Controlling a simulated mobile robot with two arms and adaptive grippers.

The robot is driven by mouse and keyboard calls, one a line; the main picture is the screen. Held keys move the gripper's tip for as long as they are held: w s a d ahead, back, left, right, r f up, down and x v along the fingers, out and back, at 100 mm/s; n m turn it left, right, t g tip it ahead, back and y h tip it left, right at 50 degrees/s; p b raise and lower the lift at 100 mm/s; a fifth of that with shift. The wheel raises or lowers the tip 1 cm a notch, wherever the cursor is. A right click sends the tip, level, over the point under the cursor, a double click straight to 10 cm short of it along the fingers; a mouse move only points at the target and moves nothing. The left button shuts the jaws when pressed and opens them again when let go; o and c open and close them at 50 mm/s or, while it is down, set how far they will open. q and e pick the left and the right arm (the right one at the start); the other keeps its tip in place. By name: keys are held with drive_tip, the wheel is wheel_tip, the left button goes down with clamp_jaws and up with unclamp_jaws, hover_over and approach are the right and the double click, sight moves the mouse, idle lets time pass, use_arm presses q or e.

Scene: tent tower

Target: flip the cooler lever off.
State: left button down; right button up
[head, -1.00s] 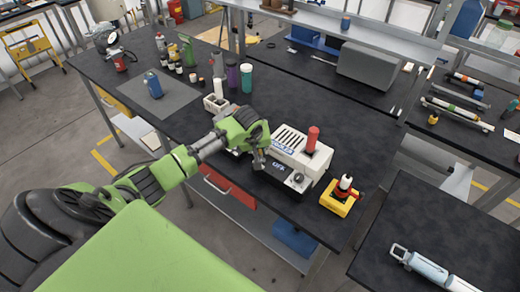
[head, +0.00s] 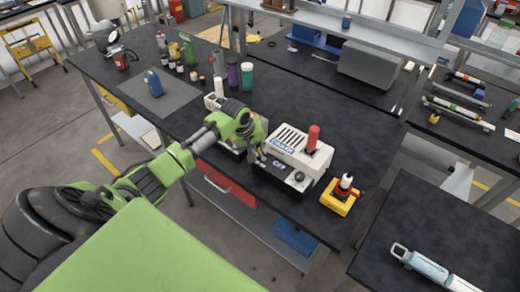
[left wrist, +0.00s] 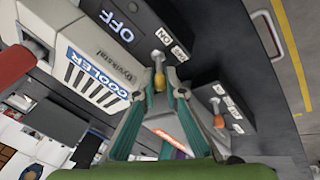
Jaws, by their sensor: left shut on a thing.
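The cooler (head: 300,149) is a white vented box with a blue label and a black front panel, near the front edge of the dark bench. In the left wrist view the cooler (left wrist: 95,62) shows its black panel (left wrist: 137,22) with a lit "OFF". The cooler lever (left wrist: 158,72), a metal stem with a yellow-orange tip, sticks out beside an ON/OFF label. My left gripper (left wrist: 158,88) is shut on the lever, its teal fingers on both sides of the tip. In the head view the left gripper (head: 255,158) is at the panel's left end. My right gripper is not in view.
A second black box with a similar lever (left wrist: 217,110) stands close beside the gripper. A red-topped post (head: 312,138) rises by the cooler. A yellow stand (head: 338,202) is to its right. Several bottles and a spray bottle stand farther back left.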

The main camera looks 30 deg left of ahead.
use_arm(q)
drive_tip(key=c, duration=2.4)
unclamp_jaws()
drive_tip(key=shift+o, duration=0.2)
drive_tip(key=v, duration=1.2)
drive_tip(key=shift+a, duration=0.1)
